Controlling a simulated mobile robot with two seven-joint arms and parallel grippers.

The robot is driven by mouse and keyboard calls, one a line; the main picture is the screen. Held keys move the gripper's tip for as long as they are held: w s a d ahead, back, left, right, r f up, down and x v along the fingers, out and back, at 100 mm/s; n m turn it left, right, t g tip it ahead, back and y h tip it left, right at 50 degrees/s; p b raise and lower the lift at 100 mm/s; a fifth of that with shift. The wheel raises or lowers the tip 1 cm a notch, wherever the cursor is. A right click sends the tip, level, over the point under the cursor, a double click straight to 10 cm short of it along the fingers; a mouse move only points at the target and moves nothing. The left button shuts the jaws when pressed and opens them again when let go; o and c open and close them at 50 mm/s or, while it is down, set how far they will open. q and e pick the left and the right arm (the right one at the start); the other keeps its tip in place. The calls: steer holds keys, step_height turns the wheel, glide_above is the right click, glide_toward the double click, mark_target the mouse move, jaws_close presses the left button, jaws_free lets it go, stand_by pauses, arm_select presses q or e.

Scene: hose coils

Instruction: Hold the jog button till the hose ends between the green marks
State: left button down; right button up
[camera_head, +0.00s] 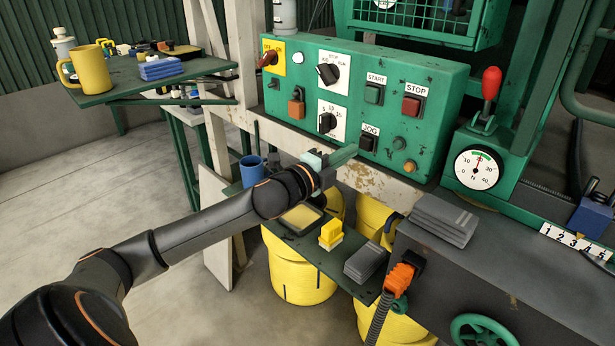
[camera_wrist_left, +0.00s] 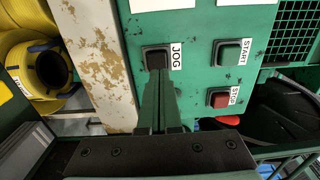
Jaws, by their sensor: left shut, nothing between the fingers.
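The black JOG button (camera_head: 368,143) sits low on the green control panel (camera_head: 437,80), below START. It also shows in the left wrist view (camera_wrist_left: 156,54), its lower part covered by my fingertips. My left gripper (camera_head: 352,151) is shut and empty, its green fingers pointing at the button. In the left wrist view the closed fingers (camera_wrist_left: 160,76) reach the button's lower edge; I cannot tell whether they press it. A grey ribbed hose (camera_head: 378,318) with an orange fitting hangs at the lower middle. I cannot make out a hose end between green marks. My right gripper is out of view.
START (camera_head: 374,94) and red STOP (camera_head: 411,106) buttons sit near JOG. A dial gauge (camera_head: 478,168) and red-knobbed lever (camera_head: 490,85) stand at right, beside a numbered strip (camera_head: 577,240).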

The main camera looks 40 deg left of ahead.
arm_select(q)
steer(key=s+b, duration=0.1)
steer(key=s, duration=0.8)
steer(key=shift+s+a+f, duration=0.2)
steer(key=shift+s+a, duration=0.05)
steer(key=shift+a, duration=0.15)
stand_by(0.4)
steer(key=s+d+f+n+g+y+p, duration=0.1)
steer(key=s+f+n+g, duration=0.2)
steer(key=f, duration=0.7)
steer(key=s+f+n+g, duration=0.1)
steer(key=s+f+n, duration=0.3)
steer(key=f, duration=0.6)
steer(key=s+d+f+n+g+h, duration=0.1)
steer(key=s+d+f+n+g, duration=0.1)
steer(key=s+d+f+n, duration=0.3)
steer(key=s+d+f+n+g+p, duration=0.1)
steer(key=s+d+f+n, duration=0.4)
steer(key=d+f, duration=0.6)
steer(key=s+d+g, duration=0.1)
steer(key=s, duration=0.1)
steer(key=shift+s+d+f+g+h, duration=0.3)
steer(key=shift+s+f+g+h, duration=0.1)
